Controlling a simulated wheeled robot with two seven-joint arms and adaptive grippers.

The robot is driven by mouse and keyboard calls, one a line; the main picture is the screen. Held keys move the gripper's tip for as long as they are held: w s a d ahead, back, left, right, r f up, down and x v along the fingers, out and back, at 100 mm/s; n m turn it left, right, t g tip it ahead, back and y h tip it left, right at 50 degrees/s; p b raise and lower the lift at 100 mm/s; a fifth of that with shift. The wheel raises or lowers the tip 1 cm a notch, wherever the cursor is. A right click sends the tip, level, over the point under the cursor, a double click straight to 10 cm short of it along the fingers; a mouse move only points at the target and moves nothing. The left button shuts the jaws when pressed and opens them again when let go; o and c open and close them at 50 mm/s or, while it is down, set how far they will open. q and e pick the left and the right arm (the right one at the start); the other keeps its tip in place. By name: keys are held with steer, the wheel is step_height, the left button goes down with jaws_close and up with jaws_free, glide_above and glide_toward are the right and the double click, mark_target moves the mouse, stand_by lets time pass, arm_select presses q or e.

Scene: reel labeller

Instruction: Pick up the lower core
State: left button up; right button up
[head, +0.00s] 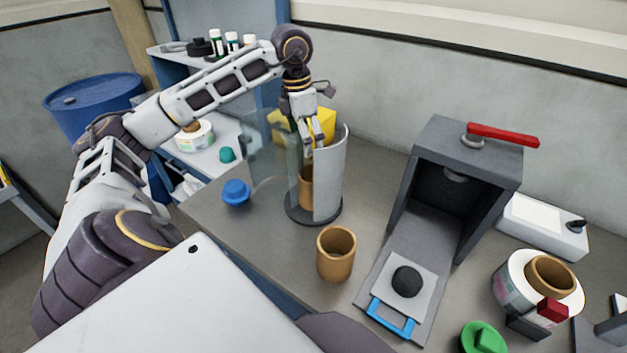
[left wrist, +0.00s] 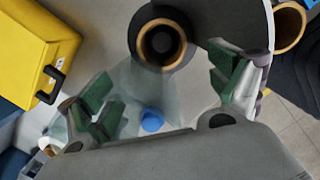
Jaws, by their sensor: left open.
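A tan core (head: 306,190) stands on the dark round base (head: 313,214) of a holder, partly hidden behind its pale curved wall (head: 331,175). A clear curved panel (head: 268,155) is on the holder's left. My left gripper (head: 309,138) is open above this core, at the top of the holder. In the left wrist view the core shows as a tan ring (left wrist: 142,43), beyond the open green-padded fingers (left wrist: 163,88) and apart from them. A second tan core (head: 336,254) stands upright on the table in front of the holder. My right gripper is not in view.
A grey press-like box (head: 470,135) with a red handle (head: 503,135) stands on the right. A label reel (head: 510,285) holding a tan core sits at far right. A blue knob (head: 236,192) is left of the holder; a yellow box (head: 318,124) is behind it.

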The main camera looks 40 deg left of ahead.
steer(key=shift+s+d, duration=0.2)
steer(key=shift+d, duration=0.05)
arm_select(q)
glide_toward(313, 177)
steer(key=shift+s+d+f, duration=0.3)
steer(key=shift+s+d, duration=0.3)
steer(key=shift+d, duration=0.05)
steer(key=shift+s+d+f, duration=0.25)
steer(key=shift+s+d, duration=0.35)
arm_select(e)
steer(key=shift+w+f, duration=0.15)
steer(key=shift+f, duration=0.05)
arm_select(q)
steer(key=shift+w+d+f, duration=0.1)
steer(key=shift+d+f, duration=0.1)
steer(key=shift+f, duration=0.95)
steer(key=shift+w+d+f, duration=0.1)
steer(key=shift+d+f, duration=0.05)
steer(key=shift+f, duration=1.3)
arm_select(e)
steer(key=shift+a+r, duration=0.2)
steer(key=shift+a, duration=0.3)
